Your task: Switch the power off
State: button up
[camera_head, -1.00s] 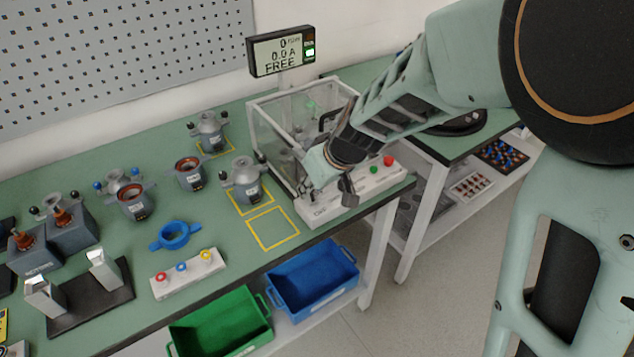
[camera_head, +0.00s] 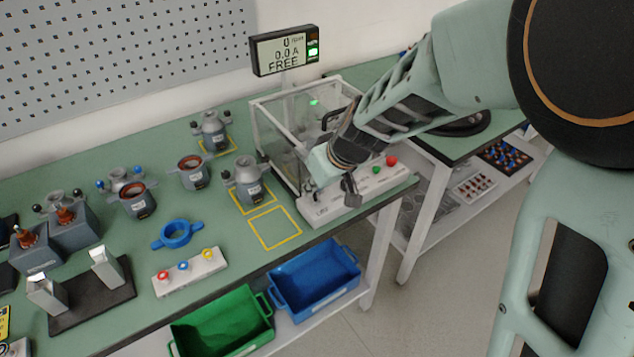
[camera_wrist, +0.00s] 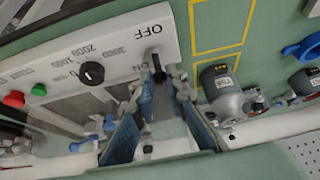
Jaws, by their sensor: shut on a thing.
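The white control box (camera_head: 325,208) stands at the front right of the bench. In the wrist view its panel (camera_wrist: 120,42) carries OFF and ON labels with a dark power switch lever (camera_wrist: 157,66) beside them. My gripper (camera_wrist: 159,88) is shut on the lever, its blue-padded fingers on either side of it. Which way the lever is set is hard to tell. The display (camera_head: 285,51) reads 0, 0.0 A and FREE, with a green light at its right.
The box also has a black knob (camera_wrist: 91,73), a green button (camera_wrist: 39,89) and a red button (camera_wrist: 14,99). A clear-walled enclosure (camera_head: 275,142) stands behind it. Motor housings, including one close by (camera_head: 249,182), stand to the left. An empty yellow-outlined square (camera_head: 275,228) lies between.

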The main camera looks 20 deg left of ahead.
jog(key=shift+s+d+b, duration=0.7)
jog(key=shift+s+d, duration=0.25)
jog(key=shift+d, duration=0.2)
jog(key=o, duration=0.5)
jog(key=p+v, duration=0.2)
jog(key=v, duration=0.4)
jog(key=shift+p, duration=0.3)
